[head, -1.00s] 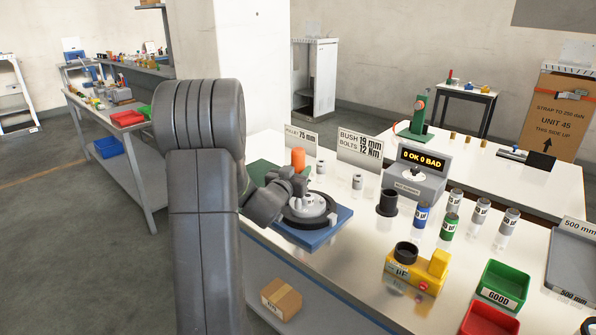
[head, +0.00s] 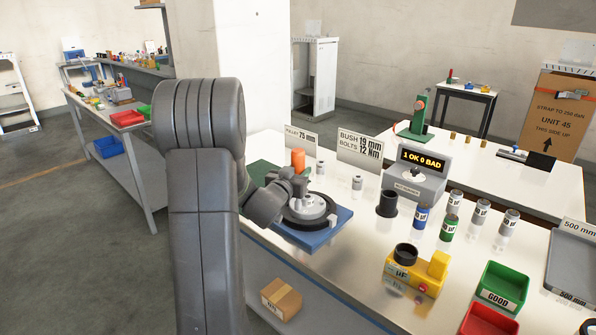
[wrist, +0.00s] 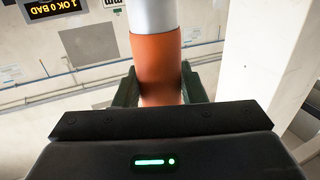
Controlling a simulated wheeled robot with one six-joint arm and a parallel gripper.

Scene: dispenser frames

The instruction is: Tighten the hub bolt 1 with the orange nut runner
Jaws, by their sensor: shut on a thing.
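The hub (head: 310,207) is a light metal piece on a black ring, resting on a blue plate (head: 325,236). My gripper and wrist hide part of the hub, so hub bolt 1 and the runner's tip cannot be made out.
The counter display (head: 423,159) reads "1 OK 0 BAD". A sign (head: 360,146) gives "BOLTS 12 Nm". A black cup (head: 387,203), several labelled cylinders (head: 449,226), a yellow device (head: 415,272) and a green bin (head: 503,284) stand to the right on the bench.

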